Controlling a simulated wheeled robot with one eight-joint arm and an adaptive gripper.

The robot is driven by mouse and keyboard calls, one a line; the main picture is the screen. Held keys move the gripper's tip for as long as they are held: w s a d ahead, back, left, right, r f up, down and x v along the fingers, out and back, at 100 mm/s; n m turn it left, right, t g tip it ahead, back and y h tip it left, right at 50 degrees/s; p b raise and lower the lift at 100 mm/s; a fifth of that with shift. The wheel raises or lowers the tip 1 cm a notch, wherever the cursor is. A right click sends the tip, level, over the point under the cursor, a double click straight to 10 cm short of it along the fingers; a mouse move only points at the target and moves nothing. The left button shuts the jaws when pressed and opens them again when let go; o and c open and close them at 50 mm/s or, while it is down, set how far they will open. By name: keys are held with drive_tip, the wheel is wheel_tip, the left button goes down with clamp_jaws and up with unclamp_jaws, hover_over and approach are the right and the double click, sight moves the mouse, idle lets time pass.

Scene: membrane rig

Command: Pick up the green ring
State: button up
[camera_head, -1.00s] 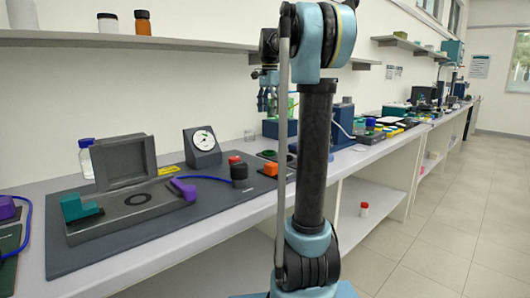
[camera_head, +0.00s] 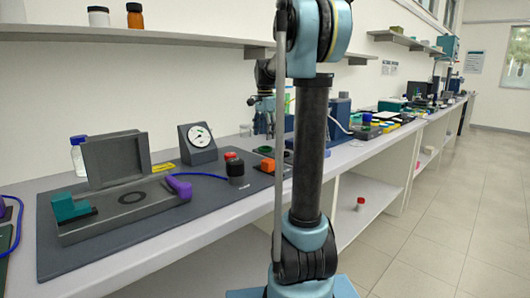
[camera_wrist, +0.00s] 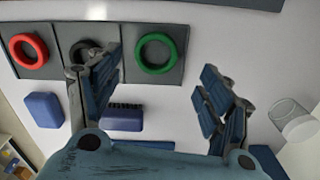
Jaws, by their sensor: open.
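In the wrist view the green ring (camera_wrist: 138,53) lies flat on a dark square pad (camera_wrist: 178,75) at the upper middle. My gripper (camera_wrist: 160,61) is open, with its two blue-grey fingers spread apart and nothing between them. The left finger covers part of the black ring (camera_wrist: 77,50) and its pad. The green ring shows between and beyond the fingertips, apart from both. In the head view my gripper (camera_head: 262,104) hangs above the bench behind my arm, and a small green ring (camera_head: 264,149) shows below it on the bench.
A red ring (camera_wrist: 42,46) lies on its own pad at the left. A clear glass (camera_wrist: 296,122) stands to the right of my right finger. Blue blocks (camera_wrist: 45,110) (camera_wrist: 122,119) are near the left finger. In the head view a gauge (camera_head: 199,143) stands left of my gripper.

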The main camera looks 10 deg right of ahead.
drive_tip(key=shift+s+d+f, duration=0.1)
drive_tip(key=shift+s+f, duration=0.05)
drive_tip(key=shift+f, duration=1.2)
drive_tip(key=shift+s+f, duration=0.1)
drive_tip(key=shift+f, duration=1.2)
drive_tip(key=c, duration=0.9)
